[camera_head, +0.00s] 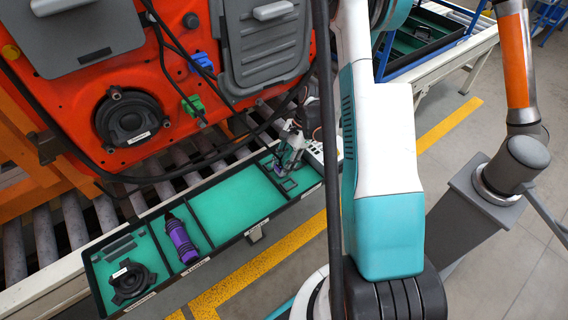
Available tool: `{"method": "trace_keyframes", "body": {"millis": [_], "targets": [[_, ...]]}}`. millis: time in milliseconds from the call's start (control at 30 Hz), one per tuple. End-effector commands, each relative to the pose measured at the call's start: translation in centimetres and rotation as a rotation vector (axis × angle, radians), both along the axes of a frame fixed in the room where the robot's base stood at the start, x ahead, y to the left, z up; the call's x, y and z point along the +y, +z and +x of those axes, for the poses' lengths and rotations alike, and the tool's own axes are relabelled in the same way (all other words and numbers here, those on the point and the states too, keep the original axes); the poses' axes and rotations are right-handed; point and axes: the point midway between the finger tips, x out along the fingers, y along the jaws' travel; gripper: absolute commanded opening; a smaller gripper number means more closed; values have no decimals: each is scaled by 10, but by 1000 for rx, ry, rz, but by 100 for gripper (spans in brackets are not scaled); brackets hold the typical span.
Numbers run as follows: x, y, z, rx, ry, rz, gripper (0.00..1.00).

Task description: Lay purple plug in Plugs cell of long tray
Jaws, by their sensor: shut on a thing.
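The long tray (212,267) is black-edged with a green floor and divided into cells; it lies along the roller conveyor. My gripper (281,172) is low over the right end of the tray, shut on a small purple thing, which looks like the purple plug (278,168). The fingers hide most of it, and I cannot tell whether it touches the tray floor. Small dark frames lie in the cell under the gripper. The labels on the tray's front edge are too small to read, so I cannot tell which is the Plugs cell.
A round black speaker (133,283) and dark strips lie in the tray's left cell. A purple and black cylinder (183,239) lies in the cell beside it. The wide middle cell (235,208) is empty. An orange door panel (68,112) with hanging cables stands close behind the tray.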

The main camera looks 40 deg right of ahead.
Motion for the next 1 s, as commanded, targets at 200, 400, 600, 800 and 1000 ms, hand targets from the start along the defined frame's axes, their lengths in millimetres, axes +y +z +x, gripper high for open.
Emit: {"method": "trace_keyframes", "body": {"millis": [200,400,600,800,1000], "targets": [[0,-3,0,0,0,0,40],[0,-3,0,0,0,0,52],[0,-2,0,0,0,0,52],[-9,16,0,0,-1,0,52],[-27,53,1,0,-1,0,52]]}}
